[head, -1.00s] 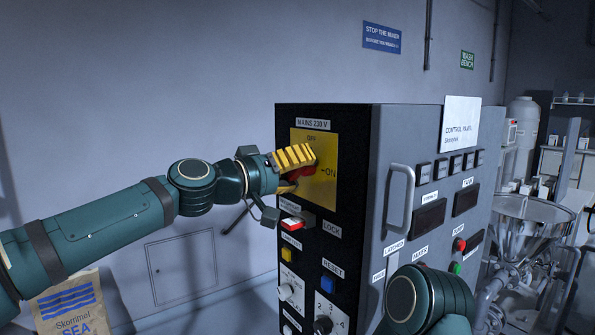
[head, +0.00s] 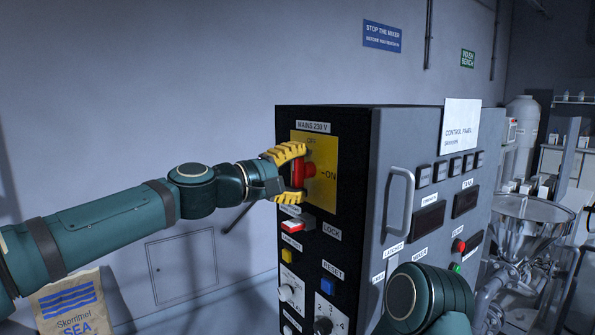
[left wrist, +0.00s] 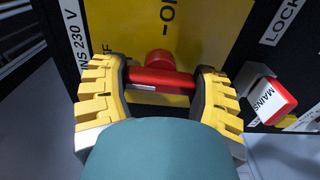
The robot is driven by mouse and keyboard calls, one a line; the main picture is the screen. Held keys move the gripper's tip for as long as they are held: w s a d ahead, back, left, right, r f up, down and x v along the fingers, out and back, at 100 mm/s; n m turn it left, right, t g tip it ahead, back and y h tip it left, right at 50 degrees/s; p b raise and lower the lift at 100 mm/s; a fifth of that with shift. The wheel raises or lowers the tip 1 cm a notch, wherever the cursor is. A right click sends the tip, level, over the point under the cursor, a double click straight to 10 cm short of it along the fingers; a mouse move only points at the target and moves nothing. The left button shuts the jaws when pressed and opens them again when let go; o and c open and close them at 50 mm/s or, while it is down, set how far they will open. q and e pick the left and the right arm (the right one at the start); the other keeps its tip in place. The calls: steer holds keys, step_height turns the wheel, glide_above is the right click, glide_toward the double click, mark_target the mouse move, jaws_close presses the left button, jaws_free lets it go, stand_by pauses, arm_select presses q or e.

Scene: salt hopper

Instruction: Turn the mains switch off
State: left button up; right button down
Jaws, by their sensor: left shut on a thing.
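The mains switch is a red handle (head: 298,173) on a yellow plate (head: 327,180) at the upper left of the black panel face. The handle stands upright, in line with the OFF mark above it; the ON mark is to its right. My left gripper (head: 299,175) is shut on the handle, one yellow finger at its top and one at its bottom. In the left wrist view the red handle (left wrist: 160,79) spans between both fingers, along the OFF direction. My right gripper is out of view; only part of that arm shows at the lower right.
A red-and-white tag (head: 293,226) marked MAINS sticks out just below the switch, by the LOCK label, close to the lower finger. Yellow (head: 287,256) and blue (head: 328,286) buttons sit lower. A grey door handle (head: 399,200) juts from the cabinet's side.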

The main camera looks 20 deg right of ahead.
arm_select(q)
steer(key=shift+f, duration=0.1)
stand_by(0.3)
steer(key=o, duration=1.2)
steer(key=shift+a, duration=0.2)
steer(key=v, duration=1.1)
steer(key=shift+s+a, duration=0.15)
steer(key=shift+a, duration=0.2)
